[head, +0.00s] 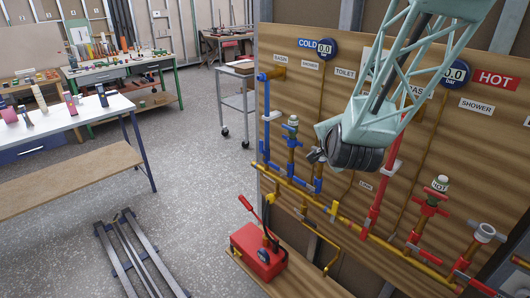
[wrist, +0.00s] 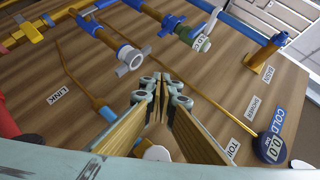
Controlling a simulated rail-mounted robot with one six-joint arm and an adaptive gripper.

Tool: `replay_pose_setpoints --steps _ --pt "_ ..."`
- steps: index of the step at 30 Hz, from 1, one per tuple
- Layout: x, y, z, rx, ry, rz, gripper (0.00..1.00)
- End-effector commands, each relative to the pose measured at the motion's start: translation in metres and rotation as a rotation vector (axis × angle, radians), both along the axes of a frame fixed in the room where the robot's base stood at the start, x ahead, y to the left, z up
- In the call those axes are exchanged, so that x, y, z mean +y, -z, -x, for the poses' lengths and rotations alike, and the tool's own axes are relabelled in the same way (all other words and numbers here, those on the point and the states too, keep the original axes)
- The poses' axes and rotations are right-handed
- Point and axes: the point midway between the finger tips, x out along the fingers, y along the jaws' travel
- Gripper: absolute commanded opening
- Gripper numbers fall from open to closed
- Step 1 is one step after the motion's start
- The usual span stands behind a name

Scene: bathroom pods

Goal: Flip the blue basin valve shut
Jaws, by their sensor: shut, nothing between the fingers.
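The cold side of the wooden board carries blue pipework. A blue vertical pipe (head: 265,125) runs down under the BASIN label (head: 279,60).
A yellow pipe (head: 335,210) crosses the board below. Red hot-side pipes and a valve (head: 430,203) stand to the right. A COLD gauge (head: 326,48) is at the top. A red toolbox-like pump (head: 258,250) sits on the lower ledge. Open floor lies left.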

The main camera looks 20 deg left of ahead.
Motion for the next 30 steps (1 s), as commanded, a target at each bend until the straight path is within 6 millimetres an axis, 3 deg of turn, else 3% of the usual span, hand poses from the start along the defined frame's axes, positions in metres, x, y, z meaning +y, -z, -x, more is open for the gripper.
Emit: replay_pose_setpoints --steps 13,30 --pt "0.042 0.035 -0.020 -0.060 0.034 -0.112 0.00" --pt "0.092 0.079 -0.030 -0.138 0.059 -0.252 0.00"
